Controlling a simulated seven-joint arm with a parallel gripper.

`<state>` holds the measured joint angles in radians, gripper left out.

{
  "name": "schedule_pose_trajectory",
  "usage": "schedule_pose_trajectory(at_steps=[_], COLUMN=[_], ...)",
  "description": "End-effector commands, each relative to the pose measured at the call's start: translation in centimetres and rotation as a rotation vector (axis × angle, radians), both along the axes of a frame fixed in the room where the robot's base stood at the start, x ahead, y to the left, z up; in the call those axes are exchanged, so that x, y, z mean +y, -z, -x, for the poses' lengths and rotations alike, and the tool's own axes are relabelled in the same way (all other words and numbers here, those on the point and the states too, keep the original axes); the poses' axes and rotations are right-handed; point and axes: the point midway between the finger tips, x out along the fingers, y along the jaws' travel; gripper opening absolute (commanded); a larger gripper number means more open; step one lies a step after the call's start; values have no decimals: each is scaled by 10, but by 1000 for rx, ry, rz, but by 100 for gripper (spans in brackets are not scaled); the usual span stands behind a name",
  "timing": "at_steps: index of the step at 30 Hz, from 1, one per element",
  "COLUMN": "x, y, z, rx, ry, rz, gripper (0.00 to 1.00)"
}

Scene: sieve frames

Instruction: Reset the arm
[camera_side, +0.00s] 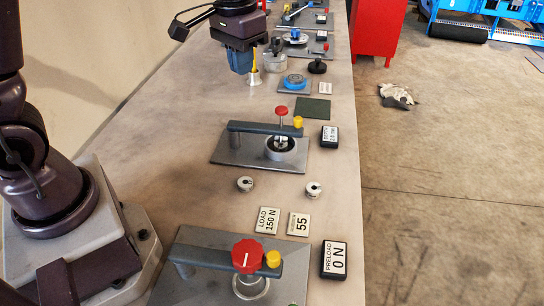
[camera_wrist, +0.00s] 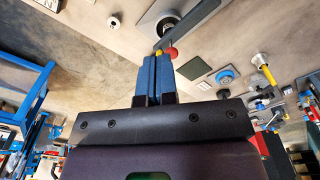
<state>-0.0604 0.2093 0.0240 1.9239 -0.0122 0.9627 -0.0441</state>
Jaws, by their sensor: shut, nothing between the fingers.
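My gripper (camera_side: 241,68) hangs above the far part of the bench in the side view, its blue fingers pointing down. In the wrist view its two blue fingers (camera_wrist: 157,60) lie side by side, shut with nothing held between them. A yellow tool with a pale, flared foot (camera_side: 254,78) stands just right of the gripper in the side view. It shows apart from the fingers, at the right of the wrist view (camera_wrist: 263,66). The gap between fingertips and bench is hard to judge.
A bridge fixture (camera_side: 262,128) with red and yellow knobs stands mid-bench; a similar one (camera_side: 215,262) is nearer. Two small metal pieces (camera_side: 245,184) and label tiles (camera_side: 268,220) lie between them. A blue dial (camera_side: 295,82) and a dark green pad (camera_side: 313,109) are near the gripper.

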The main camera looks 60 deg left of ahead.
Motion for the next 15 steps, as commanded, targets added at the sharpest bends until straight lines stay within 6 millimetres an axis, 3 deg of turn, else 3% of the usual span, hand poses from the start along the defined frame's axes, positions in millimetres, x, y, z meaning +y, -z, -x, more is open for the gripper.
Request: schedule_pose_trajectory(at_steps=[1, 6, 12, 15], x=[-4, -15, -24, -26], y=[-14, -42, -57, -62], z=[19, 77, 136, 155], rx=[-32, -133, -268, -331], ry=[17, 64, 109, 119], rz=[-2, -11, -25, -31], gripper=[0, 0, 0, 0])
